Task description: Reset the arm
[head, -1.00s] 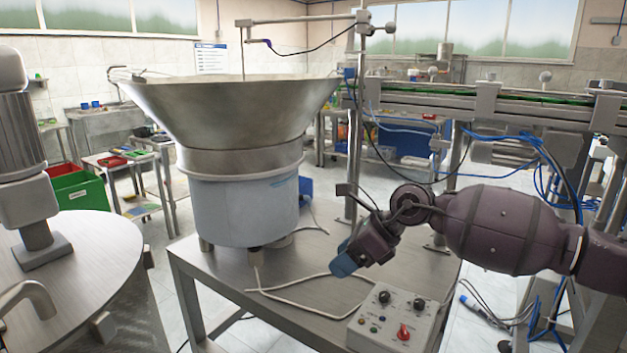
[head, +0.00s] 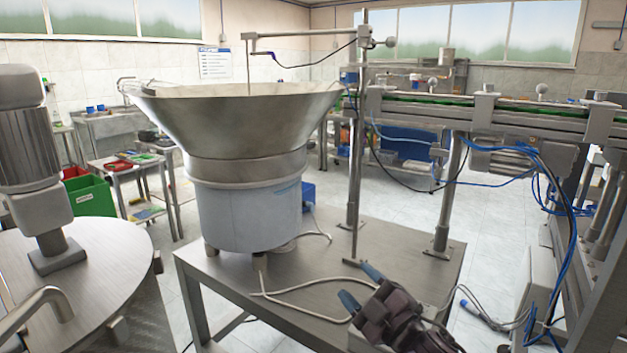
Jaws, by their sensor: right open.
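My right gripper (head: 360,286) shows at the bottom right of the head view, with dark purple parts and two blue fingertips. The fingertips are apart with nothing between them. The control box (head: 366,342) on the table is mostly hidden by the gripper. My left gripper is not in view.
A conveyor (head: 510,112) with cables runs at the right. A thin upright post (head: 357,215) stands on the table behind the gripper. A white cable (head: 300,308) lies on the tabletop. A round metal tank (head: 100,275) with a motor is at the left. Floor is free behind the table.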

